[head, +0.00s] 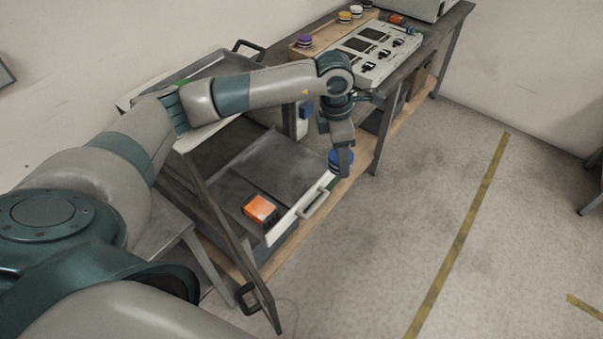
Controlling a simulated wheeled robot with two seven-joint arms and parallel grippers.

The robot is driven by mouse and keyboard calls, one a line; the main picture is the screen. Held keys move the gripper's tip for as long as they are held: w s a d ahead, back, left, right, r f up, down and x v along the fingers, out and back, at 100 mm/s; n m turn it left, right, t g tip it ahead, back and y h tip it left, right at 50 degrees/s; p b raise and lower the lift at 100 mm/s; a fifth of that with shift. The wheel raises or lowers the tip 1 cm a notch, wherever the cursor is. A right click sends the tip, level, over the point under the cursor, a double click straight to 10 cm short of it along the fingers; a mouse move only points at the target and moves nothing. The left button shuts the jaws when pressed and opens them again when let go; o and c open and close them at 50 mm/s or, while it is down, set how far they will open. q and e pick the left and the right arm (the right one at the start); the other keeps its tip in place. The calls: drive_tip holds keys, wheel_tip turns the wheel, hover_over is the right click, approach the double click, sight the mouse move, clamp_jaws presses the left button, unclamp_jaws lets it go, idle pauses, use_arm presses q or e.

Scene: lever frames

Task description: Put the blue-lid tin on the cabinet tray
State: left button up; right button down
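The blue-lid tin (334,158) is at the fingers of my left gripper (343,165), which points down. Blue shows on both sides of the near finger, and the gripper appears shut on the tin. The tin is near the back right corner of a grey pulled-out tray (268,168) in the open cabinet. I cannot tell how high it is above the tray's front edge. The tray has a light front with a handle (314,203). The finger hides the tin's middle. My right gripper is not in view.
The open cabinet door (228,228) stands left of the tray. A bench behind carries a panel (376,52) and several lidded tins, one purple (305,40). The floor at right is clear.

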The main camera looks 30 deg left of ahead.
use_arm(q)
drive_tip(key=a+f+p, duration=0.2)
drive_tip(key=a, duration=0.1)
drive_tip(key=a+f+p, duration=0.1)
drive_tip(key=a+f, duration=0.1)
drive_tip(key=a, duration=0.2)
drive_tip(key=a+f+p, duration=0.2)
drive_tip(key=a, duration=0.2)
drive_tip(key=shift+s+a+f+p, duration=0.1)
drive_tip(key=shift+s+f+p, duration=0.15)
drive_tip(key=shift+s+p, duration=0.1)
drive_tip(key=shift+a+f, duration=0.15)
drive_tip(key=shift+f, duration=0.05)
drive_tip(key=shift+f+p, duration=0.5)
drive_tip(key=shift+p, duration=0.05)
wheel_tip(320, 180, down, 2)
drive_tip(key=shift+f+p, duration=0.1)
drive_tip(key=shift+p, duration=0.55)
drive_tip(key=shift+f, duration=0.35)
drive_tip(key=shift+f, duration=0.1)
